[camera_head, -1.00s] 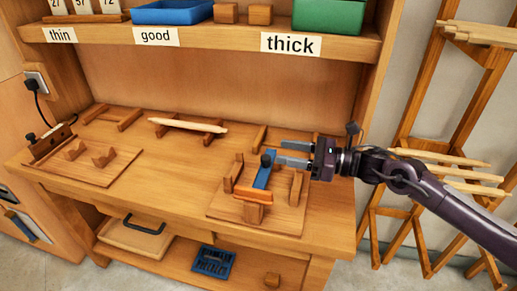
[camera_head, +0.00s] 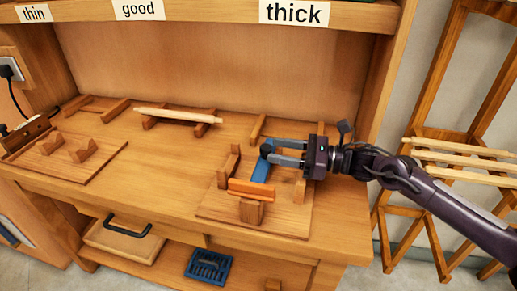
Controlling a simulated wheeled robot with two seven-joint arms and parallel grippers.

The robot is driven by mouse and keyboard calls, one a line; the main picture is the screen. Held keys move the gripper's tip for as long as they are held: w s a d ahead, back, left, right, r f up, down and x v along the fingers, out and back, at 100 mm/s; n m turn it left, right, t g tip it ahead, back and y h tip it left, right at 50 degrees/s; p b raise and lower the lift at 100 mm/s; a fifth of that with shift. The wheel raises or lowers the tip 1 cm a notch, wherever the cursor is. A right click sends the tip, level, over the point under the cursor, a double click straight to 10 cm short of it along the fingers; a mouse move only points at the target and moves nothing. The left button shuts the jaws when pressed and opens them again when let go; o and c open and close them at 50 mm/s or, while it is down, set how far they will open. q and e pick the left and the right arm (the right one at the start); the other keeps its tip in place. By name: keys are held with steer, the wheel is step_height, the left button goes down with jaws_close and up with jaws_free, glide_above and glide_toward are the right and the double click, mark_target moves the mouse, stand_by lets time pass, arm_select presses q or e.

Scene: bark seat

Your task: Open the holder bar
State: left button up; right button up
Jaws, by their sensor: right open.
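The holder on the right of the bench has a wooden base (camera_head: 285,220), upright wooden blocks and an orange-brown crosspiece (camera_head: 251,188). A blue bar (camera_head: 262,171), which I take as the holder bar, slopes up and back from the crosspiece. A dark round knob (camera_head: 266,149) is at its upper end. My right gripper (camera_head: 272,152) comes in from the right. Its two fingers are apart and its tips are at the knob, which seems to lie between them; I cannot tell if they touch it. My left gripper is out of view.
A thin pale stick (camera_head: 178,115) lies across wooden rests at the back of the bench. Another wooden fixture (camera_head: 70,160) is at the left. A shelf edge (camera_head: 210,15) labelled thin, good and thick runs above. A rack (camera_head: 450,160) with sticks stands at the right.

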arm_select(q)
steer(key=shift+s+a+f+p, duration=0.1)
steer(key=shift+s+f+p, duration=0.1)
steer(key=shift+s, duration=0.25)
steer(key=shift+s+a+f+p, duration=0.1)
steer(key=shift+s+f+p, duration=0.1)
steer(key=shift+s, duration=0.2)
arm_select(e)
steer(key=x, duration=0.6)
jaws_close()
